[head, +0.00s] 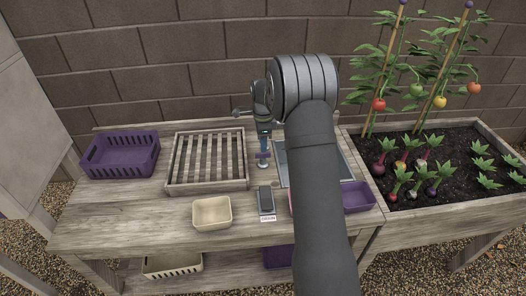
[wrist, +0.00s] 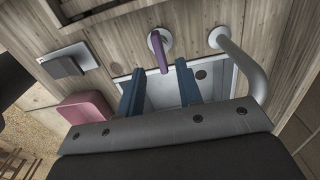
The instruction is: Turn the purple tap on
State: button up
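The purple tap handle (wrist: 157,50) shows in the wrist view as a short curved lever on a round white base (wrist: 166,35). In the head view, the tap (head: 263,156) stands at the left edge of the sink, just below my gripper (head: 264,131). My gripper (wrist: 159,84) is open, with its two blue fingers apart and nothing held. In the wrist view the lever's lower end appears between the fingertips; whether it touches either finger I cannot tell. A grey curved spout (wrist: 246,66) rises from a white base to the right of the tap.
The sink (head: 281,168) is partly hidden by my arm. A dark device (head: 266,199) and beige bin (head: 212,213) sit in front. A slatted rack (head: 172,181) and purple crate (head: 95,170) stand left. A purple bin (head: 358,197) and planted bed (head: 440,206) are right.

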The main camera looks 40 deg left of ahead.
aim_at(263, 156)
jog(key=shift+f, duration=2.35)
grip_shut()
